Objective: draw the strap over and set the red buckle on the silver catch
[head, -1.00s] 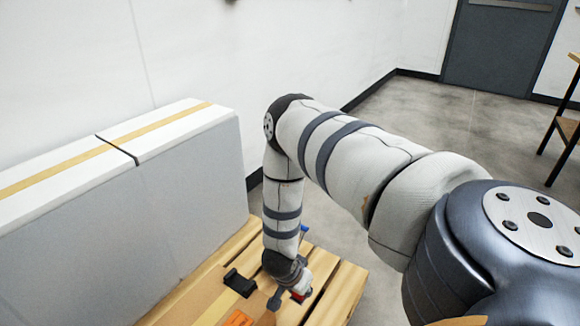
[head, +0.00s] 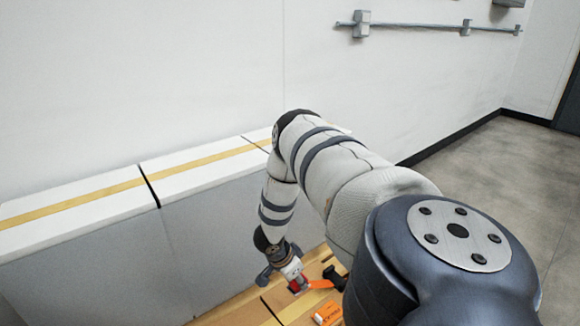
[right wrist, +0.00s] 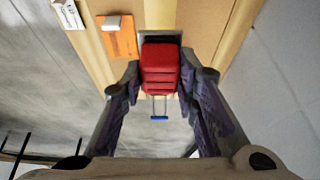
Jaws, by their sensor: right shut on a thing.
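In the head view my right gripper (head: 296,280) is low over the carton beside the grey-white block. In the right wrist view its fingers (right wrist: 162,82) are closed on both sides of the red buckle (right wrist: 160,68). The buckle also shows as a small red patch in the head view (head: 304,282). A short orange strap (head: 321,284) runs from the buckle toward a black fitting (head: 335,274). A thin silver part with a blue tip (right wrist: 159,117) shows just below the buckle; I cannot tell whether they touch. The silver catch is not clearly identifiable. My left gripper is out of view.
A long grey-white block with yellow tape (head: 75,203) stands behind and left of the gripper. An orange label (head: 328,313) lies on the carton; it shows in the right wrist view too (right wrist: 117,40). Open floor (head: 470,175) lies to the right.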

